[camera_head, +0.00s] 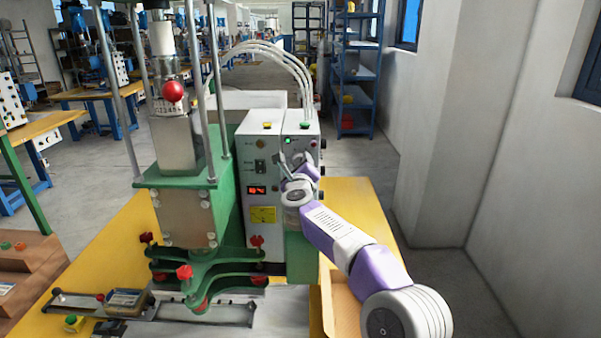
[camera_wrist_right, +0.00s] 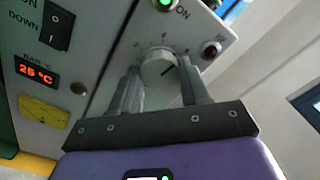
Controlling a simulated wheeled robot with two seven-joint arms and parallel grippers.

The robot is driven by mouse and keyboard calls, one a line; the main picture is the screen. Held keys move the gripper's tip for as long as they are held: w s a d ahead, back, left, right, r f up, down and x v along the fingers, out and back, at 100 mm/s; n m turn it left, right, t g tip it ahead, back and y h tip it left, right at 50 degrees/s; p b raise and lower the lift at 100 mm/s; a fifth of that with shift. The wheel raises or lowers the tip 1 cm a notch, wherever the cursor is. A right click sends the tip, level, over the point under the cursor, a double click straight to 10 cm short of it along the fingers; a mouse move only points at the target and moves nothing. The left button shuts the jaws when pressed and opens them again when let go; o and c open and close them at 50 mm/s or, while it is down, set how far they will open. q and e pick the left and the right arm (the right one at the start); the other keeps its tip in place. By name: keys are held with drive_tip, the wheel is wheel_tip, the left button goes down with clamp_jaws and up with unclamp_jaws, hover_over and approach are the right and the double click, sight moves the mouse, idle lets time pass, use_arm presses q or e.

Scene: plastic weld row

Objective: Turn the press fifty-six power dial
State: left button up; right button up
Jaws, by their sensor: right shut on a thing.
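The power dial (camera_wrist_right: 158,68) is a pale round knob with a dark pointer line, on the grey panel of the press control box. In the right wrist view my right gripper (camera_wrist_right: 160,80) has one finger on each side of it and is shut on it. In the head view my right gripper (camera_head: 285,172) is at the front of the control box (camera_head: 262,150), and the arm hides the dial there. The press (camera_head: 180,170) is green and metal with a red ball knob, left of the box. My left gripper is not in view.
Near the dial are a lit green button (camera_wrist_right: 165,3), a dark red button (camera_wrist_right: 211,49), a black rocker switch (camera_wrist_right: 57,25) and a red temperature display (camera_wrist_right: 37,71). A yellow table (camera_head: 350,195) carries the press. A grey wall (camera_head: 490,130) stands at the right.

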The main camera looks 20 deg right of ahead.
drive_tip(key=m+b, duration=0.4)
drive_tip(key=m, duration=0.4)
drive_tip(key=shift+m, duration=0.3)
idle(0.4)
drive_tip(key=o, duration=1)
drive_tip(key=shift+o, duration=0.2)
drive_tip(key=shift+s, duration=0.1)
